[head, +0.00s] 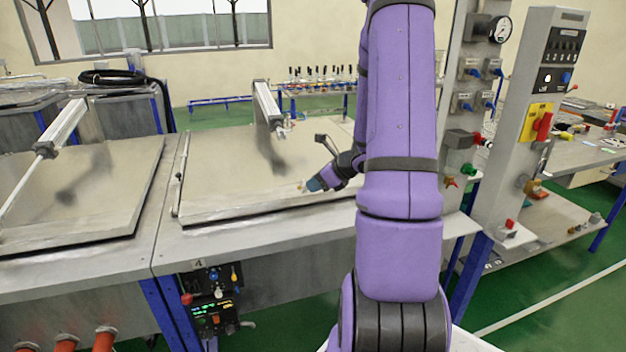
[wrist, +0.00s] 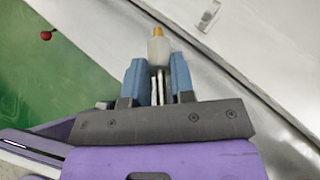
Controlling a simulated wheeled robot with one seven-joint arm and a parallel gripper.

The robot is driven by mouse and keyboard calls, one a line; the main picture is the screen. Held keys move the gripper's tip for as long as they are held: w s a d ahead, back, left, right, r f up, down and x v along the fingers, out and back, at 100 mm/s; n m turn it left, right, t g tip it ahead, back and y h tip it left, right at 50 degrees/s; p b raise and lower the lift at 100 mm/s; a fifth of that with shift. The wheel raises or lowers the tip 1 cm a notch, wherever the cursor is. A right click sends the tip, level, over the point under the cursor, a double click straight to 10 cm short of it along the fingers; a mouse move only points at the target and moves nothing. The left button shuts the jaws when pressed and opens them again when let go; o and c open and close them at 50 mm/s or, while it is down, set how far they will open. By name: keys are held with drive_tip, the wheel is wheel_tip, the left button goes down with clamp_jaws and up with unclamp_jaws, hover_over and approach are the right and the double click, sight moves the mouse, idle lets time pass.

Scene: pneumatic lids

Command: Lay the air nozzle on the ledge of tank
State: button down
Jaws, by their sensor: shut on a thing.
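My gripper (wrist: 157,88) is shut on the air nozzle (wrist: 158,48), a pale body with an orange-yellow tip that sticks out beyond the blue fingers in the wrist view. In the head view my gripper (head: 314,186) is over the right part of the middle tank's closed lid, and the nozzle (head: 303,187) is a small speck at its fingertips. The tank (head: 240,240) has a grey metal ledge along its front, below the lid edge. In the wrist view the ledge (wrist: 215,62) runs diagonally beside the nozzle. I cannot tell whether the nozzle touches anything.
A pneumatic cylinder (head: 268,105) stands over the middle lid (head: 225,180). Another lidded tank (head: 80,190) is at left. A control box (head: 212,300) hangs below the front edge. A post with a gauge (head: 500,30) and valves stands right of my arm. The front ledge looks clear.

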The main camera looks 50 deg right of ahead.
drive_tip(key=shift+f, duration=4.45)
drive_tip(key=c, duration=0.9)
unclamp_jaws()
drive_tip(key=shift+s+r, duration=0.1)
drive_tip(key=shift+v, duration=3.4)
